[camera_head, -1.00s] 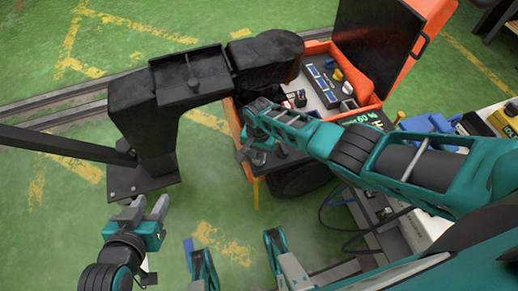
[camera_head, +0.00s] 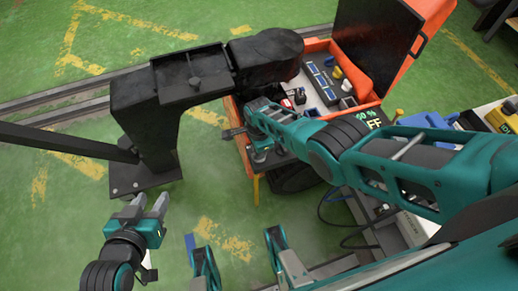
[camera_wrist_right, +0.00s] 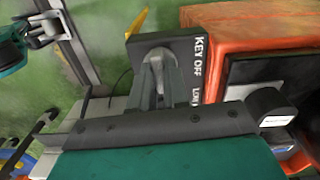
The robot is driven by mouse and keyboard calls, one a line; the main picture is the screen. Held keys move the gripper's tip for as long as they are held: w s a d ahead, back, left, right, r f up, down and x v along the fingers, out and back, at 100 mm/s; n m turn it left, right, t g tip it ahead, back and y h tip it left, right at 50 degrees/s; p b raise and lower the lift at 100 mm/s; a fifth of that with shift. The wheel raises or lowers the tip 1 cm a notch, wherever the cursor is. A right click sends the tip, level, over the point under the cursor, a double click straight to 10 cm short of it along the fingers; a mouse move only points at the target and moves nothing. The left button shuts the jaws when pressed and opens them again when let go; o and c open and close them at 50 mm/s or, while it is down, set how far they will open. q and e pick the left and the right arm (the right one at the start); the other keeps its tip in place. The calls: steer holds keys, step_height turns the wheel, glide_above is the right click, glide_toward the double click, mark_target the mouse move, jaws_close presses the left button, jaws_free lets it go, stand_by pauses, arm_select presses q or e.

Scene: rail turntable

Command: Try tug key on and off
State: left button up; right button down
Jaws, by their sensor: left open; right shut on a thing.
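The orange tug (camera_head: 372,108) stands at the centre right with its black lid raised. In the right wrist view, its dark panel (camera_wrist_right: 133,52) has the white words "KEY OFF" and more lettering partly hidden. My right gripper (camera_wrist_right: 160,80) is shut on the grey key (camera_wrist_right: 157,62) at this panel. In the head view, my right gripper (camera_head: 257,150) is at the tug's near left side, and my forearm hides much of the panel. My left gripper (camera_head: 150,207) is open and empty above the green floor, left of the tug.
A black post with an arm (camera_head: 150,115) stands left of the tug and reaches over its corner. Rails (camera_head: 60,102) run across the floor behind. The tug's open box holds a blue-and-black unit (camera_head: 322,82) and small parts. A bench with a yellow item (camera_head: 503,118) is at right.

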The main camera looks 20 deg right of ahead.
arm_select(q)
steer(key=shift+d+r, duration=0.15)
arm_select(e)
steer(key=shift+s+m, duration=0.1)
steer(key=shift+m, duration=0.4)
steer(key=c, duration=1.1)
jaws_free()
arm_select(q)
steer(key=shift+w, duration=0.1)
step_height(320, 180, up, 8)
steer(key=s+a+p, duration=0.1)
steer(key=a+p, duration=0.1)
steer(key=p, duration=0.8)
steer(key=shift+f+y, duration=0.25)
steer(key=shift+y, duration=0.05)
arm_select(e)
step_height(320, 180, up, 13)
steer(key=shift+f, duration=0.1)
arm_select(q)
steer(key=shift+r, duration=0.1)
